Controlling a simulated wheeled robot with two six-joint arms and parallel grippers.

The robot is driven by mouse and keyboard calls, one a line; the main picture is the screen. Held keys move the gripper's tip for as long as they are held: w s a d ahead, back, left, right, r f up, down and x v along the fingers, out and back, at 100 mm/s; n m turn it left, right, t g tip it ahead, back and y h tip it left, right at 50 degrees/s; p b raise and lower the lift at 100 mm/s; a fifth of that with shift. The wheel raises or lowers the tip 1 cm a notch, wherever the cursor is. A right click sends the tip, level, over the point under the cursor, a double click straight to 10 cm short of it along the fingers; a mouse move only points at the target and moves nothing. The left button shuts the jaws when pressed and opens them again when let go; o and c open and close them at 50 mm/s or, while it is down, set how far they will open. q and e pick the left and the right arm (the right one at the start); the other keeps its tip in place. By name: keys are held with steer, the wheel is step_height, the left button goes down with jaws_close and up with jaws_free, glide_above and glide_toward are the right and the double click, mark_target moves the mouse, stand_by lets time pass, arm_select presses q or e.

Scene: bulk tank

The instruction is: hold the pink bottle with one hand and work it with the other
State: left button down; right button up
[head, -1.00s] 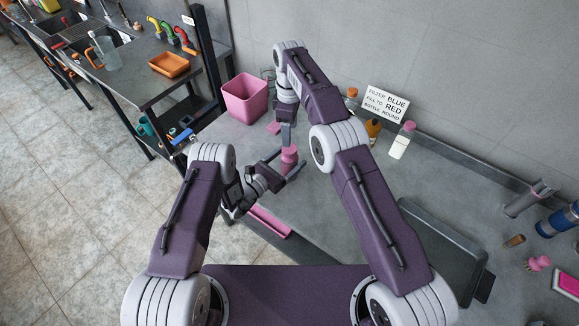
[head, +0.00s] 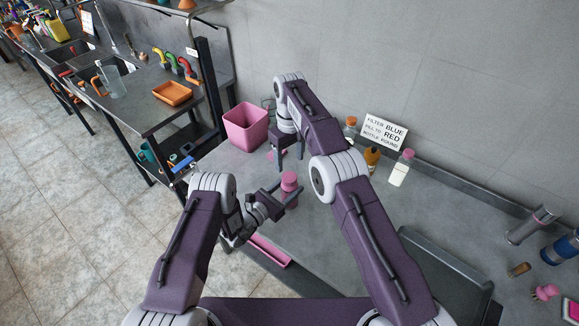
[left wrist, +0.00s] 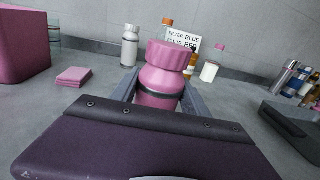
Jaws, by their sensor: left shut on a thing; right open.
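The pink bottle (head: 289,188) stands upright on the grey counter, with a ribbed pink cap on top and a dark band around its body. It also shows in the left wrist view (left wrist: 158,82). My left gripper (head: 284,195) is shut on the bottle, one finger on each side of its body. My right gripper (head: 288,155) is open and empty, behind the bottle and apart from it. The right gripper does not show in the left wrist view.
A pink bin (head: 246,126) stands at the back left, with a flat pink block (left wrist: 75,76) beside it. A sign (head: 384,131) and several bottles, one white with a pink cap (head: 401,170), stand along the wall. A dark tray (head: 440,270) lies to the right.

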mark_target(289, 176)
steer(key=m, duration=0.6)
steer(key=shift+m, duration=0.4)
steer(key=m, duration=0.6)
steer(key=shift+m, duration=0.3)
steer(key=m, duration=0.5)
steer(key=shift+m, duration=0.3)
steer(key=m, duration=0.4)
steer(key=shift+m, duration=0.4)
steer(key=shift+f, duration=4)
jaws_close()
steer(key=n, duration=0.5)
steer(key=shift+n, duration=0.4)
steer(key=n, duration=1.2)
steer(key=shift+n, duration=0.3)
steer(key=n, duration=0.3)
steer(key=shift+r, duration=0.1)
steer(key=n, duration=0.6)
steer(key=shift+n, duration=0.3)
steer(key=n, duration=0.8)
